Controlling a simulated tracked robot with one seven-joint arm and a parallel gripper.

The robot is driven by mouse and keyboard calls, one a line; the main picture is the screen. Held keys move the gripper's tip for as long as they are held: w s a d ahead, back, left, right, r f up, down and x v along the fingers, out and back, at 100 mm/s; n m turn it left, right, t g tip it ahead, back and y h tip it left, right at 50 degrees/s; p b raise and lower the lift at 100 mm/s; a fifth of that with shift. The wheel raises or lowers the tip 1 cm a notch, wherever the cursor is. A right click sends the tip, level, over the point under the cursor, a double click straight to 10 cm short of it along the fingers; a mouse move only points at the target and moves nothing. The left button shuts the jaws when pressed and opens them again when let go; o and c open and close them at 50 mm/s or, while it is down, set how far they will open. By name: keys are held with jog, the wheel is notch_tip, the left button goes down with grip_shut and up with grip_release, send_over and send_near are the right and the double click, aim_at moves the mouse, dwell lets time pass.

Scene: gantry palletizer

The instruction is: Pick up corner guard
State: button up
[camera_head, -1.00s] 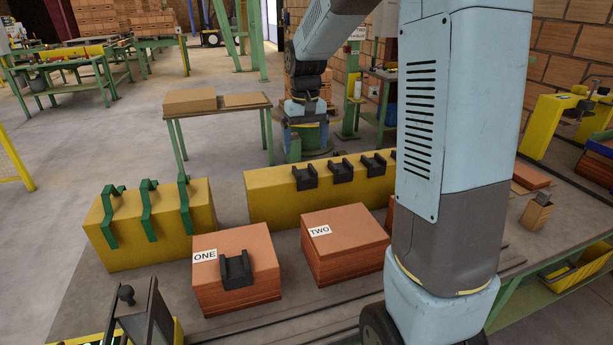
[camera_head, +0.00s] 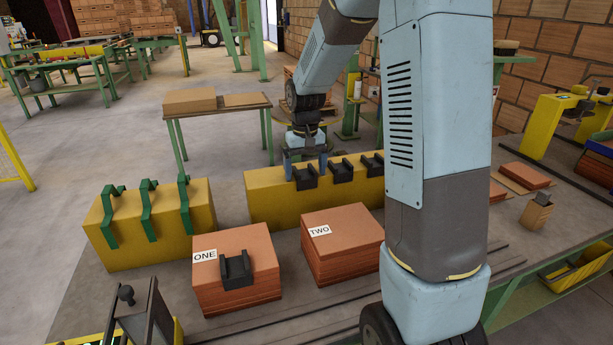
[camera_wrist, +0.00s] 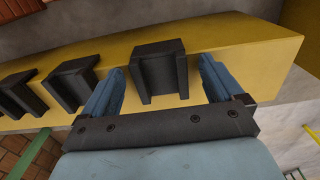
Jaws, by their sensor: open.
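Several black corner guards sit along the top edge of the long yellow block. The leftmost corner guard (camera_head: 305,176) is at my gripper (camera_head: 305,161); it also shows in the wrist view (camera_wrist: 160,72). In the wrist view, my gripper (camera_wrist: 160,90) is open, with one blue finger on each side of this guard and small gaps between. Two neighbouring guards show in the head view, the middle one (camera_head: 341,170) and another (camera_head: 372,164). One more black guard (camera_head: 236,268) sits on the brick stack labelled ONE.
The yellow block (camera_head: 270,205) stands behind stacks ONE (camera_head: 225,290) and TWO (camera_head: 345,250). A second yellow block (camera_head: 160,240) with green brackets is at left. A table with cardboard (camera_head: 215,100) stands behind. My arm hides part of the right side.

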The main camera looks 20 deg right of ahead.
jog(key=c, duration=1.1)
